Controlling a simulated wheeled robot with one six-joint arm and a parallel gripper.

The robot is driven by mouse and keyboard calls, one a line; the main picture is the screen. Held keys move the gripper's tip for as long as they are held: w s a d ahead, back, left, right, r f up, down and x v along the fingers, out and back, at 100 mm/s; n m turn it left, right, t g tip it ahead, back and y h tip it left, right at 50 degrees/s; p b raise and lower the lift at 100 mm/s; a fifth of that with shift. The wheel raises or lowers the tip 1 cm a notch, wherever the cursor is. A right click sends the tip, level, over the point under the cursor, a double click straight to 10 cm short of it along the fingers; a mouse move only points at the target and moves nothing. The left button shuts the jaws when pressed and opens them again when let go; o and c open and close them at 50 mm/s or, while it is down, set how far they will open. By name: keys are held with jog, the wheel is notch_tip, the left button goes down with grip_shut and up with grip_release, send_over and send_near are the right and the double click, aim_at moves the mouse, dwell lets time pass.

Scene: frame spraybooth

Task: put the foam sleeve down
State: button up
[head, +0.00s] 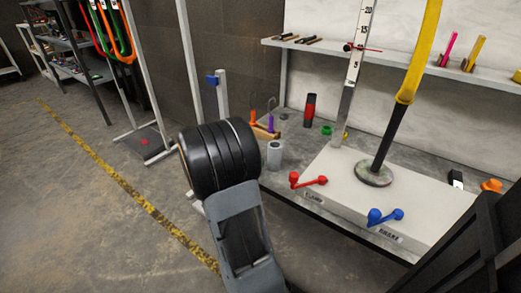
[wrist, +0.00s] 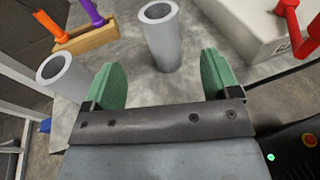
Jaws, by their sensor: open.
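My gripper (wrist: 162,60) is open in the wrist view, with green pads on both fingers and nothing held between them. A grey hollow foam sleeve (wrist: 160,40) stands upright on the bench just beyond the fingertips, roughly centred in the gap. A second, similar grey sleeve (wrist: 64,74) stands to the left, outside the left finger. In the head view one grey sleeve (head: 274,156) shows on the bench beside my arm. My arm hides the gripper and the other sleeve there.
A wooden holder (wrist: 85,39) with orange and purple handles is behind the sleeves. A pale block (head: 385,205) with red (head: 308,181) and blue levers (head: 385,216) takes up the bench's right. A yellow-topped pole (head: 400,105) rises from it. Bare bench lies around the sleeves.

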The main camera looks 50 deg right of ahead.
jog(key=s+a+m+t+y, duration=0.1)
jog(key=a+m+t+y, duration=0.2)
jog(key=a+m+y, duration=0.4)
jog(key=s+a+m+t+y, duration=0.2)
jog(key=a+m+t+y, duration=0.2)
jog(key=a, duration=2.2)
jog(key=m+y, duration=0.3)
jog(key=y, duration=0.1)
jog(key=shift+f+m+y, duration=0.3)
jog(key=shift+f+m, duration=0.1)
jog(key=shift+s+r, duration=0.1)
jog(key=shift+r, duration=0.05)
